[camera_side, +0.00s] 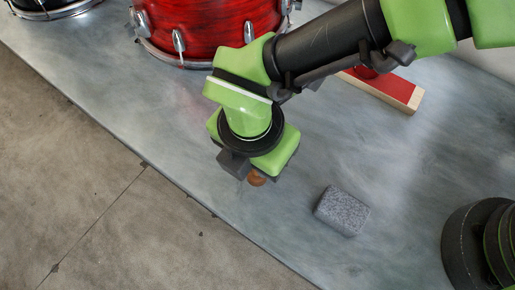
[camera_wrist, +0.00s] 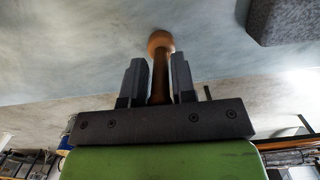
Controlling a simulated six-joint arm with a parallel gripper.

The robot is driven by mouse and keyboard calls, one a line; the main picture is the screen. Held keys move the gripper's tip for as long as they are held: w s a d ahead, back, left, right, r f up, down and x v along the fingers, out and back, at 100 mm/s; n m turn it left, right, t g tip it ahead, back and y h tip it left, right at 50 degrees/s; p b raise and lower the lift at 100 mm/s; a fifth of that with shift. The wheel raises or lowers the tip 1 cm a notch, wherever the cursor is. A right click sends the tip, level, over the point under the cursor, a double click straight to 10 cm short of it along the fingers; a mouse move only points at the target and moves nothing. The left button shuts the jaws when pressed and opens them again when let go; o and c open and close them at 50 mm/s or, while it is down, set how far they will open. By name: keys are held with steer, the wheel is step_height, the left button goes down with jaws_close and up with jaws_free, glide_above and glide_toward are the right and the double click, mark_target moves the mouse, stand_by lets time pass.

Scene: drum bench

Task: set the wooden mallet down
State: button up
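The wooden mallet is brown, with a rounded end (camera_wrist: 160,42) and a slim shaft (camera_wrist: 160,80) in the wrist view. The shaft runs between the two dark fingers of my gripper (camera_wrist: 160,72), which look closed on it. The rounded end sticks out past the fingertips. In the side view only a small brown part of the mallet (camera_side: 257,179) shows below my gripper (camera_side: 248,172); the rest is hidden. My gripper is low over the grey bench (camera_side: 130,85), near its front edge. I cannot tell whether the mallet touches the bench.
A grey speckled block (camera_side: 342,211) lies on the bench right of my gripper; it also shows in the wrist view (camera_wrist: 285,20). A red drum (camera_side: 205,28) stands at the back. A red-topped wooden piece (camera_side: 395,92) lies behind my arm. Bench left of my gripper is clear.

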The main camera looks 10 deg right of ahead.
mark_target(252, 177)
steer(key=shift+o, duration=1.3)
step_height(252, 177, up, 11)
steer(key=a, duration=0.1)
steer(key=w+d+r+m+y, duration=0.2)
steer(key=w+d+r+m, duration=0.2)
steer(key=d+r+m, duration=0.55)
steer(key=s+d+r+m+t+y, duration=0.1)
steer(key=s+d+r+m+t, duration=0.1)
steer(key=d+r+m, duration=0.35)
steer(key=s+d+r+m+t+y, duration=0.1)
steer(key=s+d+r+m, duration=0.1)
steer(key=d+m, duration=0.65)
steer(key=s+d+f+m+t+h, duration=0.1)
steer(key=s+d+f+m+t, duration=0.1)
steer(key=s+d+m, duration=0.4)
steer(key=d+m+t, duration=0.1)
steer(key=d, duration=0.2)
steer(key=shift+s+m, duration=0.35)
